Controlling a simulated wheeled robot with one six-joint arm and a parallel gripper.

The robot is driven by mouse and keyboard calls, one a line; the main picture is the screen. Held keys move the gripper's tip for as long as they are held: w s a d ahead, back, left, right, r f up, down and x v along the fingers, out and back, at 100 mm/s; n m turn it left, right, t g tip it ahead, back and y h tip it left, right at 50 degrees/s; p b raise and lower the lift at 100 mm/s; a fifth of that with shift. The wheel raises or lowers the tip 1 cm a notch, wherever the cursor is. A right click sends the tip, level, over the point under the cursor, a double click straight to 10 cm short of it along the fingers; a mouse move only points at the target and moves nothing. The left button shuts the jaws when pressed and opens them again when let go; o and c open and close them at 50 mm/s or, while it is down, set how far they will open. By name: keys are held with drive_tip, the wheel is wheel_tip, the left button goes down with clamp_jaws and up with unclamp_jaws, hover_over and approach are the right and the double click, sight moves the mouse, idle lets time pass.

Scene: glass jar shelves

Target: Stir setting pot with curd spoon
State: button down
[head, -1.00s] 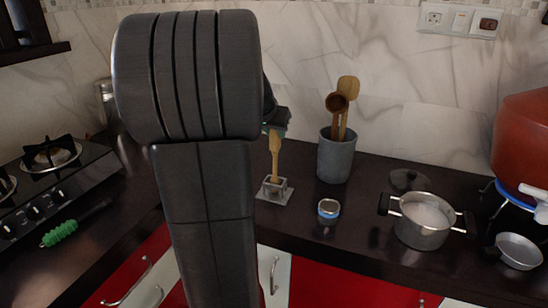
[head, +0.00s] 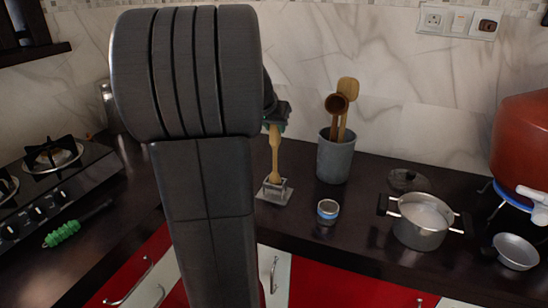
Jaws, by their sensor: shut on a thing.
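A pale wooden spoon (head: 275,155) stands nearly upright, its lower end at a small square metal holder (head: 275,192) on the counter. My gripper (head: 275,124) is shut on the top of the spoon's handle; my own arm hides part of the gripper, and the fingers are small and dark. Whether the spoon's lower end still rests inside the holder is hard to tell. A steel pot (head: 420,232) with black handles and white contents, likely the setting pot, stands open on the counter to the right, well apart from the spoon.
A grey crock (head: 335,160) with wooden utensils stands behind, right of the spoon. A stove (head: 50,185) is at left.

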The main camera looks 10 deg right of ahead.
drive_tip(key=shift+r, duration=0.1)
idle(0.5)
drive_tip(key=shift+r+p, duration=0.6)
drive_tip(key=shift+r, duration=0.35)
idle(0.4)
drive_tip(key=shift+r+p, duration=0.6)
drive_tip(key=shift+r, duration=0.5)
drive_tip(key=shift+r+p, duration=1.15)
drive_tip(key=shift+r, duration=0.5)
